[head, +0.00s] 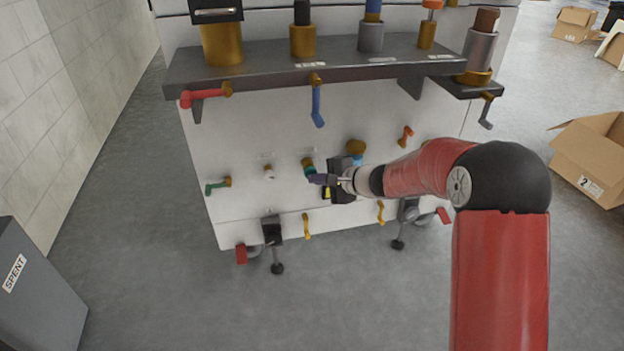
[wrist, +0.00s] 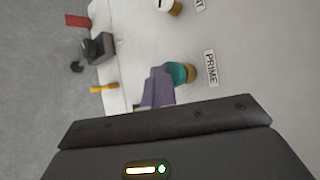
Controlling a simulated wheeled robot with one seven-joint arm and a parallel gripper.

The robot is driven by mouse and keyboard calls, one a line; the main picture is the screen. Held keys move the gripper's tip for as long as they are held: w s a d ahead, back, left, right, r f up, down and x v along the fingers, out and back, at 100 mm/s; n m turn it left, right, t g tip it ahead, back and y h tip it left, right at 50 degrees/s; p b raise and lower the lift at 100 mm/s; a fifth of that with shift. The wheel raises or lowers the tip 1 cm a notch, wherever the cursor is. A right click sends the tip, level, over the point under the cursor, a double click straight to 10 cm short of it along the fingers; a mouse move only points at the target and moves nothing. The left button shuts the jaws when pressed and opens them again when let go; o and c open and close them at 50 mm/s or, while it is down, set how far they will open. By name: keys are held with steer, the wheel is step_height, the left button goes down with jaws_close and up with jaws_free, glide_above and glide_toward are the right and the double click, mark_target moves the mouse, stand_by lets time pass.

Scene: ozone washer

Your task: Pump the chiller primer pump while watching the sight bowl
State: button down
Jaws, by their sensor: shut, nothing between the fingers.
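The primer pump is a teal button in a brass collar (head: 308,163) on the lower white panel of the machine. In the wrist view the teal button (wrist: 177,73) sits beside a label reading PRIME (wrist: 210,68). My gripper (head: 322,180) is shut and empty, its purple fingertips at the button; the wrist view shows the fingers (wrist: 158,88) overlapping its near edge. I cannot tell whether they press on it. A brass and blue fitting (head: 356,149) shows just behind my wrist, partly hidden. I cannot make out which part is the sight bowl.
A white knob (head: 268,173) and a green lever (head: 216,186) are left of the button. A red lever (head: 205,95) and a blue lever (head: 317,105) hang below the dark shelf (head: 270,68). A grey SPENT bin (head: 35,290) stands lower left. The floor in front is clear.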

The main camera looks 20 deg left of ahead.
steer(key=shift+s+d+b, duration=0.6)
steer(key=shift+s+b, duration=0.3)
steer(key=shift+s+d+b, duration=0.4)
steer(key=shift+s+d, duration=0.05)
steer(key=shift+s, duration=0.25)
steer(key=shift+s+d+b, duration=0.4)
steer(key=shift+s, duration=0.35)
steer(key=shift+s+d+b, duration=0.4)
steer(key=shift+s+d, duration=0.05)
steer(key=shift+s, duration=0.25)
